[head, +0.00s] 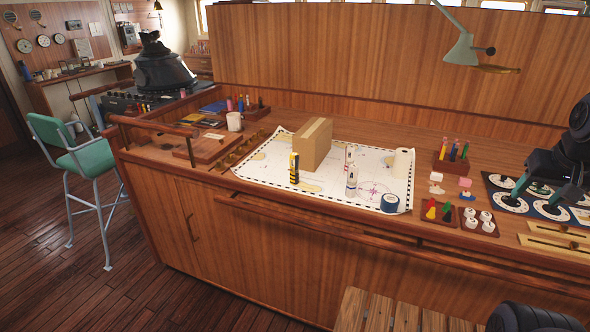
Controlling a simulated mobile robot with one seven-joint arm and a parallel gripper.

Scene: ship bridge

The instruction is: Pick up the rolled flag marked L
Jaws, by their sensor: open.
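No letter is readable on any flag from here. A small upright yellow-and-black roll (294,168) stands on the chart (265,170), in front of a cardboard box (315,145); it may be the flag marked L. Several coloured rolls (453,152) stand in a wooden holder at the right of the desk, and more stand in another holder (243,107) at the back left. My gripper (546,196) is at the right edge of the view, pointing down over dark panels with white dials. It is open and empty, far to the right of the yellow-and-black roll.
White bottles (351,172), blue tape (390,203) and a white roll (403,162) stand on the chart, right of the box. Small trays of pegs (439,210) and white pieces (478,221) lie between chart and gripper. A lamp (463,48) overhangs the desk's back right.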

